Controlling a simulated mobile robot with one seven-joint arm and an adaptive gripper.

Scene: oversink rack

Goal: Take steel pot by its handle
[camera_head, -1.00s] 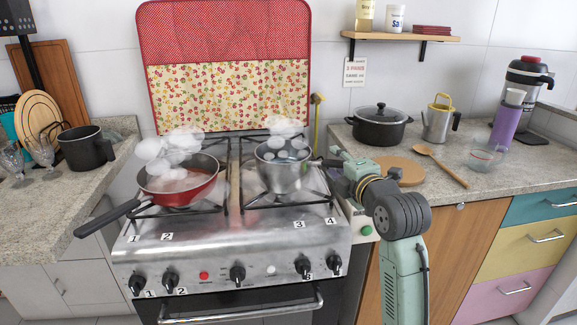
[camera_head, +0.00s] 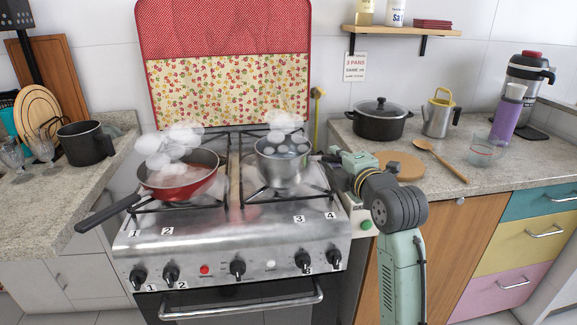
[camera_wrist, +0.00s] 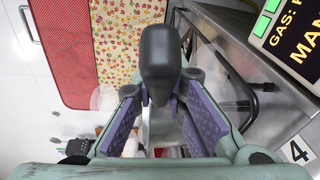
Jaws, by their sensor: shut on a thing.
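The steel pot (camera_head: 283,172) stands over the right-hand burners of the stove, upright, with steam and pale bubbles at its top. Its dark handle (camera_wrist: 160,62) points up between my finger pads in the wrist view. My gripper (camera_wrist: 161,112) is shut on this handle, one purple pad on each side. In the head view my gripper (camera_head: 324,160) reaches in from the right of the pot. The pot's body is mostly hidden in the wrist view. I cannot tell whether its base touches the grate.
A steaming red pan (camera_head: 180,190) sits on the left burners, its black handle sticking out over the front left. A wooden board (camera_head: 400,168), wooden spoon (camera_head: 440,160) and black lidded pot (camera_head: 380,125) occupy the right counter. A red patterned stove cover (camera_head: 225,65) stands behind.

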